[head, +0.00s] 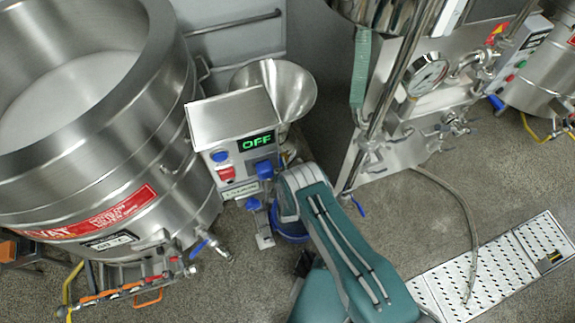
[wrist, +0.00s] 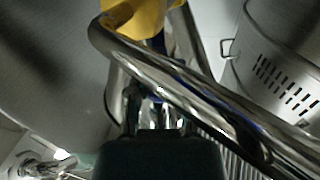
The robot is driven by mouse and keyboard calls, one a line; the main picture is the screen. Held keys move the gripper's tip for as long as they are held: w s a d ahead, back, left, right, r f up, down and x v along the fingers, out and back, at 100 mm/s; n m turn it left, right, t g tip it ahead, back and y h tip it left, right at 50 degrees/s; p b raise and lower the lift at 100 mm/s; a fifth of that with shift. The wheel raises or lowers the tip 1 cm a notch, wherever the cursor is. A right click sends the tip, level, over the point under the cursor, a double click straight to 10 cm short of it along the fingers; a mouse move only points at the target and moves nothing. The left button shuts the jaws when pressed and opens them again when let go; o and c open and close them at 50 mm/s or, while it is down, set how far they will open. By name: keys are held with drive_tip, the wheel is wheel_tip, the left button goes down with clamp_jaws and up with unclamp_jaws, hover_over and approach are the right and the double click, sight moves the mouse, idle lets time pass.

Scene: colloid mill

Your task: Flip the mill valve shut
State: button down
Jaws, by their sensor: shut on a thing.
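The colloid mill (head: 235,125) stands in the middle of the head view, with a steel hopper (head: 285,88) and a green OFF display. My teal arm covers its lower right side, and my gripper's fingers are hidden there. In the wrist view my gripper (wrist: 157,108) reaches in behind a thick chrome pipe (wrist: 190,85). Its fingers are shut on a narrow part with a bit of blue showing, which looks like the mill valve's handle (wrist: 157,97). The pipe and fingers hide most of it, so the valve's angle cannot be told.
A large steel vat (head: 95,130) with a blue-handled tap (head: 199,248) stands at the left. A steel panel with a gauge (head: 428,75) is at the right. A hose (head: 455,205) and a perforated drain cover (head: 505,265) lie on the floor. A yellow part (wrist: 140,15) is beyond the pipe.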

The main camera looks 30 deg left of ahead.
drive_tip(key=shift+s+a+m+t+h, duration=0.35)
drive_tip(key=shift+a+m+t+h, duration=0.2)
drive_tip(key=shift+h, duration=0.25)
drive_tip(key=shift+a+r, duration=0.1)
drive_tip(key=c, duration=0.5)
unclamp_jaws()
drive_tip(key=v, duration=1.2)
